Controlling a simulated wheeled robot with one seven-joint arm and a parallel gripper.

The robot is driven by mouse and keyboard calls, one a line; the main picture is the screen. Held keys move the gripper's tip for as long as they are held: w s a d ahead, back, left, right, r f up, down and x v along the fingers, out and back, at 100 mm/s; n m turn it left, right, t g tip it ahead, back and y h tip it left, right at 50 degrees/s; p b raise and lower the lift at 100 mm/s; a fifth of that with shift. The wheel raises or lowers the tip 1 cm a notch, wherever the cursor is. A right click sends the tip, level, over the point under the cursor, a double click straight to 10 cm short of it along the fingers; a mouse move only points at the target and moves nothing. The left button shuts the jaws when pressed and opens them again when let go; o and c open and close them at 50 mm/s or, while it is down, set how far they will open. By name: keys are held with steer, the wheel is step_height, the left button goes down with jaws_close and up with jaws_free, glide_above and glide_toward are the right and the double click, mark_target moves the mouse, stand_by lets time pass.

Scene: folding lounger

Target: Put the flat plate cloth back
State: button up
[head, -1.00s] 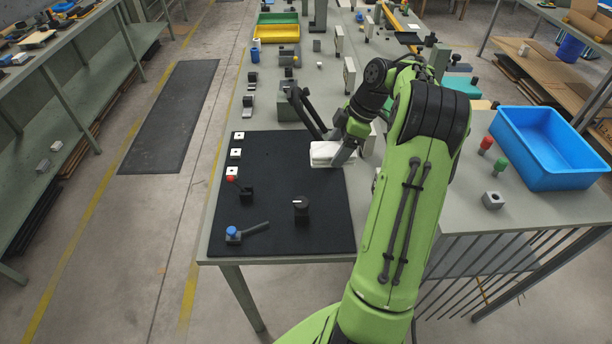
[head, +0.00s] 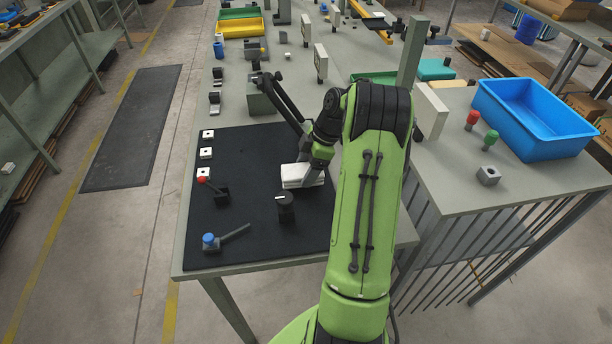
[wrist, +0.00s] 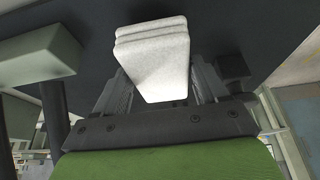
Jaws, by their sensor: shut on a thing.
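The cloth (head: 299,174) is a white, folded, layered pad. In the head view it is at the upper right part of the black mat (head: 255,235). In the wrist view the cloth (wrist: 155,58) sits between the two grey fingers of my gripper (wrist: 160,85), with its folded layers showing. My gripper (head: 310,178) is shut on the cloth; my arm hides part of it in the head view. I cannot tell whether the cloth touches the mat.
A blue bin (head: 535,118) is at the right. The mat's middle is clear.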

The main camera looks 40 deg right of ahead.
steer(key=shift+f, duration=0.9)
steer(key=shift+r, duration=0.1)
steer(key=o, duration=0.9)
steer(key=shift+o, duration=0.2)
